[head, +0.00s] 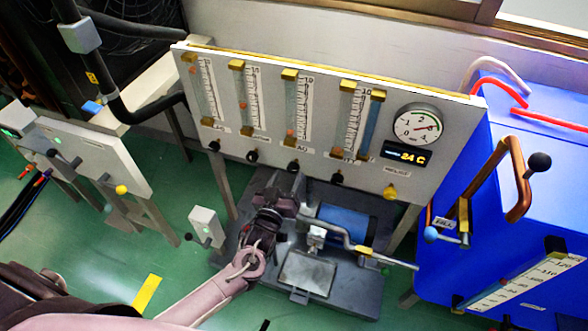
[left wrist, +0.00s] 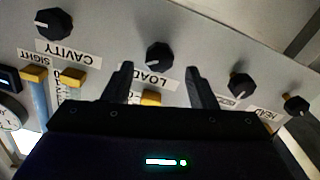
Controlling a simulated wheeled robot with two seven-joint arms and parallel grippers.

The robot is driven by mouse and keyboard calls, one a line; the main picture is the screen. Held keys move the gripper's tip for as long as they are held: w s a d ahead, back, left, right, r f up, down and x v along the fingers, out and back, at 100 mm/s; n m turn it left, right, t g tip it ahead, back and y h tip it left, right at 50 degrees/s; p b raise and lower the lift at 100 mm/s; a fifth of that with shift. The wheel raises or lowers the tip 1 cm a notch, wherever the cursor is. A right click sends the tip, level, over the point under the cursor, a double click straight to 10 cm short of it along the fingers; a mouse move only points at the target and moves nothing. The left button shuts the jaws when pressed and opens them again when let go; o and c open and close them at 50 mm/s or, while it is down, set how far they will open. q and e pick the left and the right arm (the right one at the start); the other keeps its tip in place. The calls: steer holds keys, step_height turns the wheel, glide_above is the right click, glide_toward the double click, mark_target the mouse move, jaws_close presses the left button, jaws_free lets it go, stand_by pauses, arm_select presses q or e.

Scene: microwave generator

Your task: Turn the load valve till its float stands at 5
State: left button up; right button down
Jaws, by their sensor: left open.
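The load valve is a black knob (head: 293,166) under the third tube from the left on the white panel. In the left wrist view the load knob (left wrist: 160,55) has a white pointer mark, beside an upside-down LOAD label (left wrist: 150,79). The load tube (head: 299,103) has a scale with 10 at its top; its small orange float (head: 291,133) sits low, the exact reading too small to tell. My left gripper (head: 289,182) is just below the load knob; in its wrist view the open fingers (left wrist: 158,72) point at the knob, one each side. Contact is not visible.
Neighbouring knobs are the cavity knob (left wrist: 54,23), the head knob (left wrist: 296,105) and an unreadable one (left wrist: 241,86) between. A yellow knob (head: 389,191) sits further right. A blue cabinet (head: 450,230) with a copper handle (head: 517,180) stands right; a dark pump base (head: 350,290) lies below.

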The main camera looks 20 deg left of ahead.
mark_target(292, 170)
arm_select(q)
steer(key=w, duration=0.5)
steer(key=shift+d+f, duration=0.1)
steer(key=shift+d, duration=0.05)
steer(key=shift+s, duration=0.1)
steer(key=c, duration=1)
